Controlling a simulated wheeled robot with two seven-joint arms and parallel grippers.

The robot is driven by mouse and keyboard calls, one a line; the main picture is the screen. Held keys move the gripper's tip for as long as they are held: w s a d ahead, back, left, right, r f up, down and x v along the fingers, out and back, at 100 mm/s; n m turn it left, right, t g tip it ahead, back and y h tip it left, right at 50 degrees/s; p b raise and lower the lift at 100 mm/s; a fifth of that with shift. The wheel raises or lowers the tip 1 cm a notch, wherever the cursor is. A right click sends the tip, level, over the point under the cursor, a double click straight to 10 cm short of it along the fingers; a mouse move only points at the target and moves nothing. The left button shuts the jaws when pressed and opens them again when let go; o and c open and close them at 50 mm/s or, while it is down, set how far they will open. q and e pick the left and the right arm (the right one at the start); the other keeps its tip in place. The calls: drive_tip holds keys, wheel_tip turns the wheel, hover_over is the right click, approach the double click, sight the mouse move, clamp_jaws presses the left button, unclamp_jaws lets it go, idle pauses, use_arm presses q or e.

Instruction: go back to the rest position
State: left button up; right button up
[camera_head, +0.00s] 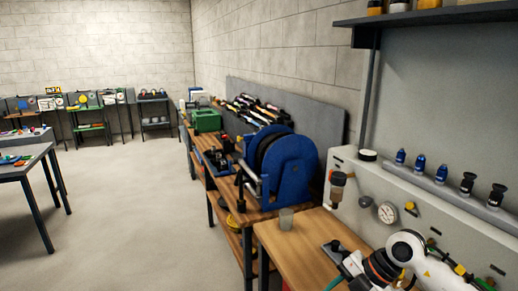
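Neither of my grippers shows in the head view, so I cannot see whether they are open or hold anything. I cannot make out any duct brush in this view. A wooden workbench (285,247) stands at the lower right, with a small grey cup (286,219) near its far edge. A white rounded device with a dark and orange section (405,247) shows at the lower right, cut off by the picture's edge; I cannot tell what it is.
A blue reel (292,168) stands on a further wooden bench along the right wall. A grey panel with a gauge (387,212) and several nozzles rises at the right. A dark table (28,170) stands at the left. The concrete floor (130,220) between is clear.

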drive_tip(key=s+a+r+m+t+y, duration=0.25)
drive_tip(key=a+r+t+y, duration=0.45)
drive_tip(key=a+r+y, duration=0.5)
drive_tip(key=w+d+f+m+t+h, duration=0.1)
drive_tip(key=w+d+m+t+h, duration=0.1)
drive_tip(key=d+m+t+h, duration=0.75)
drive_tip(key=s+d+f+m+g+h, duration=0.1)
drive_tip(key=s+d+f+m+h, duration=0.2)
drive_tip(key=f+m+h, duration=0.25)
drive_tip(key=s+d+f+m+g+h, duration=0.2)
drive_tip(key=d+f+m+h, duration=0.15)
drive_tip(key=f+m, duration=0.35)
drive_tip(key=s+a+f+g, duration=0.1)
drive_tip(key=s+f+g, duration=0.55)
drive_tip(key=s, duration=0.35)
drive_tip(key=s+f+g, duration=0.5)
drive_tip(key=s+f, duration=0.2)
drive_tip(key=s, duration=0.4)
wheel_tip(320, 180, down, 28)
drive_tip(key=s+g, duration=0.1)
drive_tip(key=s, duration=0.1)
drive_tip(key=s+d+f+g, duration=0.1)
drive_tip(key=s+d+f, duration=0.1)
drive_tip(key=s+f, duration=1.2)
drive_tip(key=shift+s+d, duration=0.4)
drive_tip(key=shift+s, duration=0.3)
